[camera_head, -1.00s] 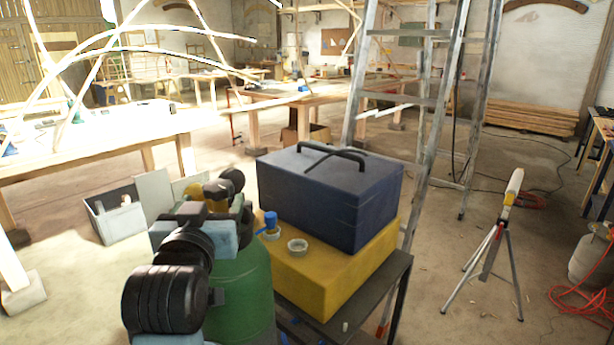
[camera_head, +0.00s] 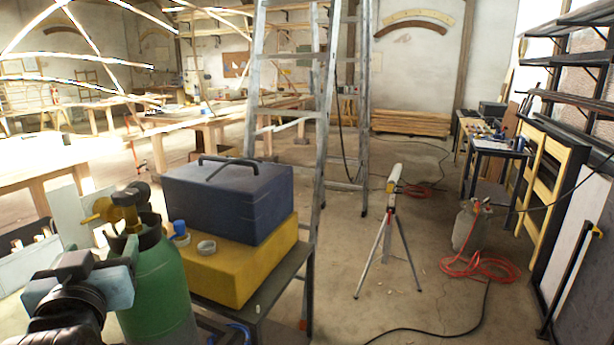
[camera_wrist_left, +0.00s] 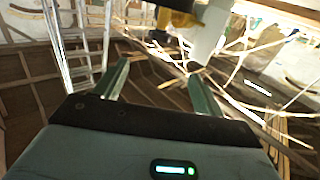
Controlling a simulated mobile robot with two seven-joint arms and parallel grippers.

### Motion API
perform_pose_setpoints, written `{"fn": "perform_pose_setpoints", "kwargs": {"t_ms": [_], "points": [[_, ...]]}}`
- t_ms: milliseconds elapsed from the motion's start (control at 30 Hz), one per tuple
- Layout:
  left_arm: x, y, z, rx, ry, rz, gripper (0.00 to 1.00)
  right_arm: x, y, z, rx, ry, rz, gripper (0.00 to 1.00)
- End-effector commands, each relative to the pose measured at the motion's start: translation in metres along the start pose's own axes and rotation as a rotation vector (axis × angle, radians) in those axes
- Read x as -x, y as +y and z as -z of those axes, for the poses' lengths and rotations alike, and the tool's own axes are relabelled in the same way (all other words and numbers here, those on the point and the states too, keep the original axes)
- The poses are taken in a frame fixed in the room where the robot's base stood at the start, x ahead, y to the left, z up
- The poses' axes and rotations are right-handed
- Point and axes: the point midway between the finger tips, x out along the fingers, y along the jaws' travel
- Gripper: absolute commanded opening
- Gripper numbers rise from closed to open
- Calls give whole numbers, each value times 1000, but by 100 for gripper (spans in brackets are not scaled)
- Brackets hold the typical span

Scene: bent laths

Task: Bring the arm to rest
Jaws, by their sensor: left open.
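My left gripper (camera_wrist_left: 158,68) shows in the wrist view with its two greenish fingers spread apart and nothing between them. In the head view my left arm comes in at the lower left as black and pale blue-grey parts, in front of a green gas cylinder (camera_head: 160,290); I cannot make out the fingertips there. Whether the arm touches the cylinder I cannot tell. My right gripper is not in view.
A dark blue toolbox (camera_head: 235,205) sits on a yellow case (camera_head: 225,275) on a small table beside the cylinder. A metal ladder (camera_head: 320,120) stands behind. A tripod (camera_head: 388,240) and a grey gas bottle (camera_head: 470,228) with red hose stand right. Floor between is open.

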Motion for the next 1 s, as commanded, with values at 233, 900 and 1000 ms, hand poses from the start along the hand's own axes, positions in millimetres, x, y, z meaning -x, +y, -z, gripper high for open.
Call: {"fn": "perform_pose_setpoints", "kwargs": {"t_ms": [233, 900, 1000], "points": [[0, 12, -49, -73, -70, -57, 70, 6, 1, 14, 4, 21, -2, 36], [140, 22, -302, -236, -463, -379, 70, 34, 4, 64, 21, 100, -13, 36], [184, 14, -336, -234, -535, -425, 70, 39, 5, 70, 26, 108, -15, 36]]}}
